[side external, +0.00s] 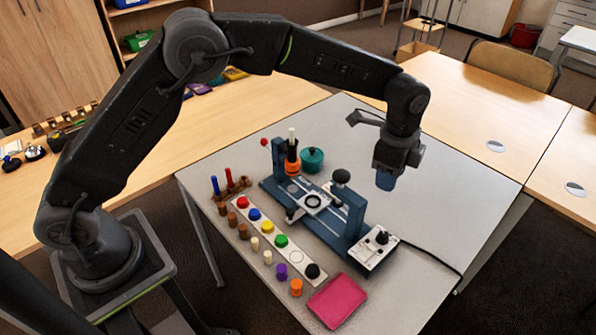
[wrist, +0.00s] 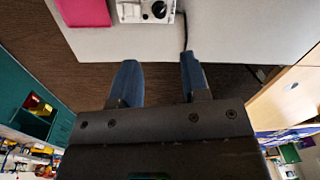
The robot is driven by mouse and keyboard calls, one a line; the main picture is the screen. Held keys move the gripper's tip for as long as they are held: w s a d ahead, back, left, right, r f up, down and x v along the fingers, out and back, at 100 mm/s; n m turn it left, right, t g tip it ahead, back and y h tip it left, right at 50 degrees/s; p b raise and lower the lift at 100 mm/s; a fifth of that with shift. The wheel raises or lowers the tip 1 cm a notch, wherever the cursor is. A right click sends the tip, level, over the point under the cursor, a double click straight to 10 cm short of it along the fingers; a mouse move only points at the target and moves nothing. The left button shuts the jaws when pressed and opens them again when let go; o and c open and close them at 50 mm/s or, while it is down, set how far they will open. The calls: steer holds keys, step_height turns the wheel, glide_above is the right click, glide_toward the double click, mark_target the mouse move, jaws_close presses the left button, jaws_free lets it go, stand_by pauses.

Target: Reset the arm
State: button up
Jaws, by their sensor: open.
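My gripper (side external: 386,180) hangs at the end of my raised arm, above the right part of the grey table (side external: 440,150). In the wrist view its two blue fingers (wrist: 160,75) are apart with nothing between them. The gripper is open and touches nothing. Below and to its left in the side view stands a blue device (side external: 353,217) with a slide stage, black knobs and a white control box (side external: 377,250). The control box also shows at the top of the wrist view (wrist: 146,10).
A white strip (side external: 268,234) with coloured discs, several small pegs and a pink pad (side external: 337,300) lie at the front. A teal pot (side external: 312,159) stands behind the device. A black cable (side external: 435,258) runs off right. The table's right side is clear.

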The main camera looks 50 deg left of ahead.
steer(key=s+a+r+n+t, duration=0.3)
steer(key=s+a+r+n, duration=0.5)
steer(key=s+a+r, duration=0.6)
steer(key=s+a+n+t, duration=0.1)
steer(key=s+a+n, duration=0.1)
steer(key=s, duration=0.5)
steer(key=s+a+n+t, duration=0.1)
steer(key=s+a+n, duration=0.2)
steer(key=s+n, duration=0.2)
steer(key=s, duration=0.3)
steer(key=shift+s, duration=0.25)
steer(key=shift+f, duration=0.1)
